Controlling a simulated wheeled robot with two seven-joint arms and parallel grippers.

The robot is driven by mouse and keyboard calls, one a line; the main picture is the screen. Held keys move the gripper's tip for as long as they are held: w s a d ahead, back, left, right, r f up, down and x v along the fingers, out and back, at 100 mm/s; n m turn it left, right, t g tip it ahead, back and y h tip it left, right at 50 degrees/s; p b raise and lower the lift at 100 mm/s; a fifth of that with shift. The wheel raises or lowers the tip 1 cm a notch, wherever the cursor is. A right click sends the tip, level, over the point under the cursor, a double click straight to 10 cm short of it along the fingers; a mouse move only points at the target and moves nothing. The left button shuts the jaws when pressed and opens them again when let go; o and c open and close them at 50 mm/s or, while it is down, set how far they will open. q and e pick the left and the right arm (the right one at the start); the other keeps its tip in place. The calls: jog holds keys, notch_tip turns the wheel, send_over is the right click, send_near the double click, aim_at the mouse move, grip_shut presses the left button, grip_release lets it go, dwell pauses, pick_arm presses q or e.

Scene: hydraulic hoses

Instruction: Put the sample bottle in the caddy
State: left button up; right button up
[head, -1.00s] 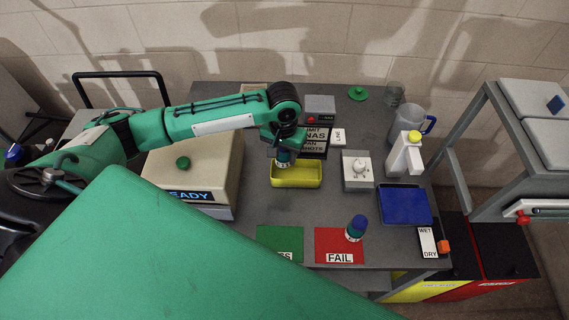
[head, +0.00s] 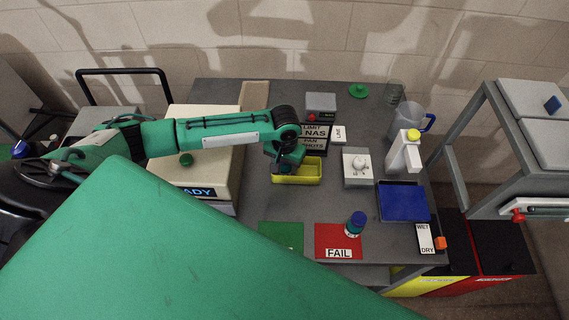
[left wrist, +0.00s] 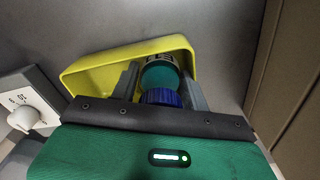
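A yellow open caddy (head: 311,171) stands on the grey table, also in the left wrist view (left wrist: 95,72). My left gripper (head: 287,163) is over its left part. In the left wrist view my left gripper (left wrist: 160,80) has its fingers on both sides of a teal bottle (left wrist: 160,77) with a blue cap and a label, apparently shut on it. The bottle appears against the caddy's inside; whether it touches the floor I cannot tell. The head view hides it behind the gripper. A similar blue-capped bottle (head: 355,224) stands on the red FAIL mat (head: 331,240). My right gripper is not in view.
A beige READY device (head: 208,172) stands left of the caddy. A dial box (head: 357,168) and a blue tray (head: 403,203) are to the right, with a white yellow-capped bottle (head: 403,155) behind. A green mat (head: 282,236) lies in front. Signs (head: 315,137) stand behind the caddy.

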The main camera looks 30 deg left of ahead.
pick_arm(q)
jog(key=shift+o, duration=1.3)
jog(key=shift+r+b, duration=0.35)
jog(key=shift+r, duration=0.2)
notch_tip(320, 180, up, 11)
jog(key=b, duration=0.3)
jog(key=shift+r, duration=0.15)
